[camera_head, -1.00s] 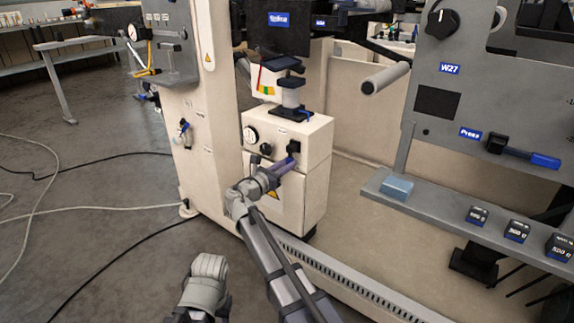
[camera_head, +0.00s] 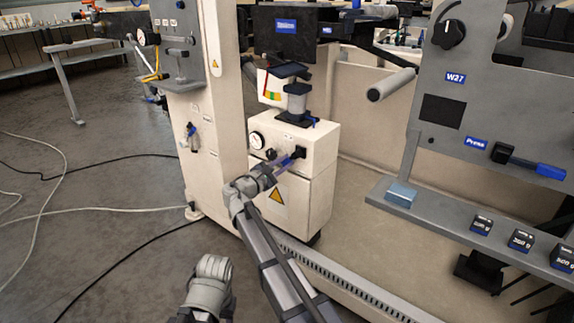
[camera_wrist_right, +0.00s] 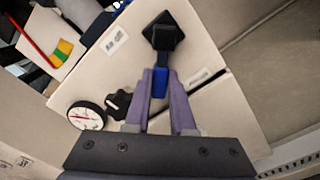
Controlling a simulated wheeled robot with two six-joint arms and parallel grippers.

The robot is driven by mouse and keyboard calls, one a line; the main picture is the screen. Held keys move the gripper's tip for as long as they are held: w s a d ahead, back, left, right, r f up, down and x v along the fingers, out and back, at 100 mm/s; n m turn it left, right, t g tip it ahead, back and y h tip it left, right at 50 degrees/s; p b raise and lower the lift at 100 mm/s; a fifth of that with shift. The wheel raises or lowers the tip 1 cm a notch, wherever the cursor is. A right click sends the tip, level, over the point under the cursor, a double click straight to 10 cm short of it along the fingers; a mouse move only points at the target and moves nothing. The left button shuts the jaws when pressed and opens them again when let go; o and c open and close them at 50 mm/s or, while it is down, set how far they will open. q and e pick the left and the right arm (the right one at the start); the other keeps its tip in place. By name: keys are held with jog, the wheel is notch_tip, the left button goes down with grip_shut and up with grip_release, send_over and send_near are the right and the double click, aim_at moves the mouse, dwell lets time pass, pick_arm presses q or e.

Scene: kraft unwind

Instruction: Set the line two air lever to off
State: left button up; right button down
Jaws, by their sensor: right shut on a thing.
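A lever with a black hub (camera_wrist_right: 163,34) and a blue handle (camera_wrist_right: 159,84) is on the front of a cream cabinet (camera_head: 318,155). My right gripper (camera_wrist_right: 160,80) has its purple fingers on both sides of the blue handle and is shut on it. In the wrist view the handle points from the hub down toward my gripper. In the head view the right gripper (camera_head: 287,161) reaches the lever from the lower left, and its fingers partly hide the handle. My left gripper is out of view.
A round gauge (camera_head: 257,141) and a black knob (camera_head: 270,154) sit left of the lever. A cream column (camera_head: 222,100) stands left of the cabinet. A grey shelf (camera_head: 440,212) with several dark blocks is at the right. Cables lie on the floor at left.

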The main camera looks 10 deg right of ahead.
jog(key=m, duration=0.1)
jog(key=r+m+p, duration=0.1)
jog(key=m, duration=0.2)
jog(key=shift+w+a+r+m, duration=0.3)
jog(key=shift+w+r, duration=0.1)
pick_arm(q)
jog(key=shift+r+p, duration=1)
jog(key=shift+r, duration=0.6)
pick_arm(e)
jog(key=shift+w+a+r+m, duration=0.1)
jog(key=shift+r+m, duration=0.3)
jog(key=shift+m, duration=0.65)
jog(key=shift+r+m, duration=0.35)
jog(key=shift+m, duration=0.7)
jog(key=c, duration=0.8)
grip_release()
jog(key=shift+o, duration=0.2)
